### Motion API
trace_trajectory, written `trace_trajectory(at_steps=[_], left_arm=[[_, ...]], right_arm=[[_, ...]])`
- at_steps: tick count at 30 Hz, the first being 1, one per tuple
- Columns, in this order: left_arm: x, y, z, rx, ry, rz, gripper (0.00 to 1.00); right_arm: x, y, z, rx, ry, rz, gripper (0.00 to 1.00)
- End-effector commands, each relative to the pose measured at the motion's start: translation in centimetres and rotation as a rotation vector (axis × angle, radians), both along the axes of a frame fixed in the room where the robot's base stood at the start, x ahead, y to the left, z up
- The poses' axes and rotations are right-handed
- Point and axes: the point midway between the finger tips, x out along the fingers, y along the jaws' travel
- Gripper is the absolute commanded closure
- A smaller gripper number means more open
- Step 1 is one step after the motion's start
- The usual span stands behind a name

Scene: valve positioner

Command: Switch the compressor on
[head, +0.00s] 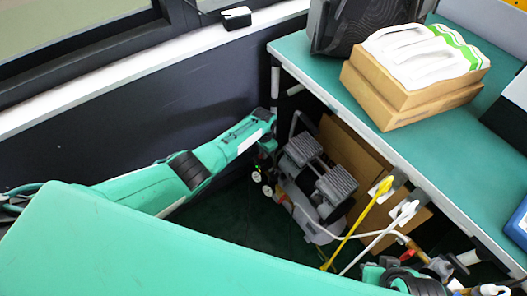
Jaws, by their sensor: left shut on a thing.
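The compressor (322,184) stands on the floor under the green bench, with grey ribbed cylinder heads on top and small round gauges (267,190) at its left end. My left arm comes in from the left, and my left gripper (264,161) is at the compressor's left end, just above the gauges. It is shut on a small part there, seemingly the switch knob, which the fingers mostly hide. A tiny green light shows beside the fingers. Whether the switch is on or off cannot be told. My right gripper cannot be made out.
The green bench (440,140) overhangs the compressor and bears cardboard boxes (415,98) with white gloves and a dark bin (362,24). Yellow and white ties (352,232), a hose and brass fittings (416,249) hang at right. A dark wall and window sill (150,62) lie behind.

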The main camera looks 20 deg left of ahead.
Motion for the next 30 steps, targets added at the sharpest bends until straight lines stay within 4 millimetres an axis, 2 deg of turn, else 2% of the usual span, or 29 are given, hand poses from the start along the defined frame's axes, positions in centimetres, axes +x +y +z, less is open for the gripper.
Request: trace_trajectory(at_steps=[9, 23, 24, 26, 30], left_arm=[[-0.06, -0.03, -0.04, 0.000, 0.001, -0.088, 1.00], [-0.04, -0.04, -0.02, -0.001, 0.001, -0.099, 1.00], [-0.04, -0.04, -0.02, -0.001, 0.001, -0.099, 0.83], [-0.03, -0.05, -0.02, -0.001, 0.001, -0.098, 0.71], [-0.01, -0.04, -0.01, 0.000, 0.000, -0.098, 0.69]], right_arm=[[-0.17, -0.13, 0.03, -0.003, 0.011, -0.001, 1.00], [-0.07, -0.12, 0.11, -0.004, 0.007, -0.002, 1.00], [-0.06, -0.12, 0.11, -0.004, 0.007, -0.002, 1.00], [-0.05, -0.11, 0.12, -0.004, 0.006, -0.002, 1.00], [-0.03, -0.10, 0.13, -0.003, 0.006, -0.002, 1.00]])
